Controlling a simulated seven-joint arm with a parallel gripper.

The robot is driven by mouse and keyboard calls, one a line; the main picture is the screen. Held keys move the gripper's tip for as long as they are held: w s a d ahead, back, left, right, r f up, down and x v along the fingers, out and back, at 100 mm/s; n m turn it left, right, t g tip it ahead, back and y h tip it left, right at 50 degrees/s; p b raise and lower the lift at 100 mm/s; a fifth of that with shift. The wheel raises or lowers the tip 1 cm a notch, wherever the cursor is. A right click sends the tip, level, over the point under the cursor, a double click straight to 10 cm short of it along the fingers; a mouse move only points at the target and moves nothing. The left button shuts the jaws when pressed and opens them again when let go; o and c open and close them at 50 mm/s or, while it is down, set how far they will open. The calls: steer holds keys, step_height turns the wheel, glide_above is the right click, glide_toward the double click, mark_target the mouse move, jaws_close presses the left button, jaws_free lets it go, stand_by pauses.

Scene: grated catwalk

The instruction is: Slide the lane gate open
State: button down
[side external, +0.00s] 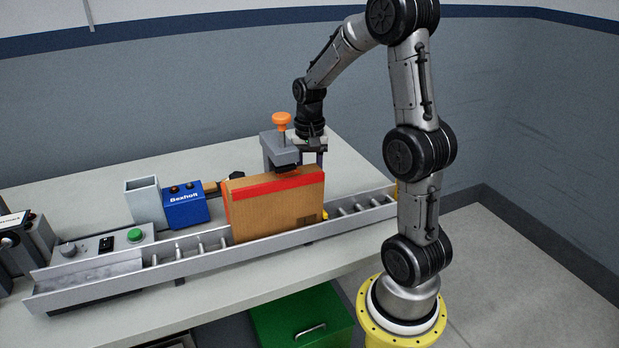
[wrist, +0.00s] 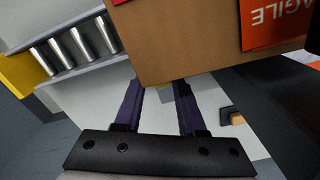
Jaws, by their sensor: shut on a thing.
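The roller lane (side external: 200,255) runs across the table, and a brown carton (side external: 278,212) with a red band stands on its rollers. A small yellow piece (side external: 325,214), which looks like part of the lane gate, shows at the carton's right end. My gripper (side external: 322,160) points down just behind the carton's right end. In the wrist view, its two dark purple fingers (wrist: 160,82) reach in under the carton's near face (wrist: 185,45). The carton hides most of the gate and the fingertips.
A grey device with an orange knob (side external: 282,119) stands close behind the carton, left of my gripper. A blue box (side external: 185,207), a grey open container (side external: 146,200) and a button panel (side external: 103,244) are further left. Bare rollers (side external: 358,209) lie right of the carton.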

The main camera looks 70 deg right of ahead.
steer(key=w+d, duration=0.5)
steer(key=shift+w+d, duration=0.2)
steer(key=shift+r, duration=0.1)
steer(key=c, duration=0.5)
jaws_free()
step_height(320, 180, up, 14)
stand_by(5.4)
